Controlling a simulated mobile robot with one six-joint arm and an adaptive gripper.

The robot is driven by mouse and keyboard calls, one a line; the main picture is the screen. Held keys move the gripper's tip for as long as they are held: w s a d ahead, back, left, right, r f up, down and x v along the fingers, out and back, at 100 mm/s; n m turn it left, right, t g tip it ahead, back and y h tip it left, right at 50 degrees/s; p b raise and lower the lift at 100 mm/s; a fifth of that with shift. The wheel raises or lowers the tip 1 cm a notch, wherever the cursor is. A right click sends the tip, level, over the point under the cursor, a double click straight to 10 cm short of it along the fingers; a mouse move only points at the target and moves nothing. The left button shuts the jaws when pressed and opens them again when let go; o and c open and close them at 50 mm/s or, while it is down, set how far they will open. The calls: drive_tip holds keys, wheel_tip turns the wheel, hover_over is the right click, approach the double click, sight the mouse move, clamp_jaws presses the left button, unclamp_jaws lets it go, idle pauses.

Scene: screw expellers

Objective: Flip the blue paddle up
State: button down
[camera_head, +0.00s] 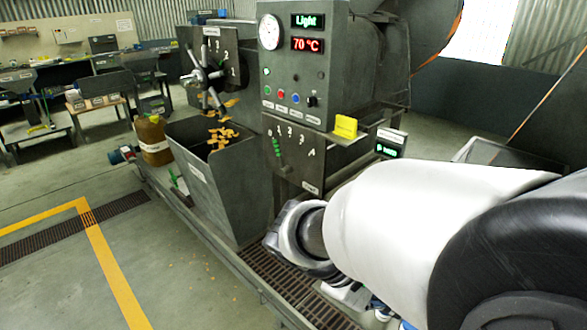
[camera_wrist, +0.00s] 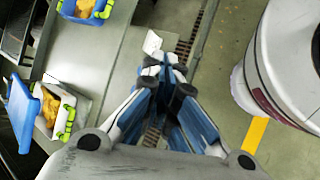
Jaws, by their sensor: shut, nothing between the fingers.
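My gripper (camera_wrist: 164,72) is in the middle of the wrist view, its blue and grey fingers drawn together and empty. A small white piece (camera_wrist: 152,42) shows just beyond the fingertips; I cannot tell what it is. A blue flat panel (camera_wrist: 21,112) stands at the left beside a white box with yellow pieces and green clips. Another blue-edged box (camera_wrist: 86,9) with green clips is at the top left. Both are apart from the fingers. I cannot tell for sure which blue part is the paddle. In the head view my arm hides most of the gripper area.
A hopper (camera_head: 218,185) holds orange pieces. In the wrist view a large white cylindrical body (camera_wrist: 285,65) stands close at the right.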

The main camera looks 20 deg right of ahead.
drive_tip(key=w+d+r+n+h+p, duration=0.2)
drive_tip(key=w+d+n+h+p, duration=0.2)
drive_tip(key=w+d+n+h, duration=0.45)
drive_tip(key=w+a+f+n+t+p, duration=0.1)
drive_tip(key=w+f+n+t+p, duration=0.2)
drive_tip(key=w+f+n+t, duration=0.6)
drive_tip(key=w+t+h, duration=0.1)
drive_tip(key=w, duration=0.3)
drive_tip(key=shift+f+n+p, duration=0.15)
drive_tip(key=shift+n+p, duration=0.15)
drive_tip(key=shift+n, duration=0.05)
drive_tip(key=shift+w, duration=0.1)
drive_tip(key=b+x, duration=0.1)
drive_tip(key=x, duration=0.9)
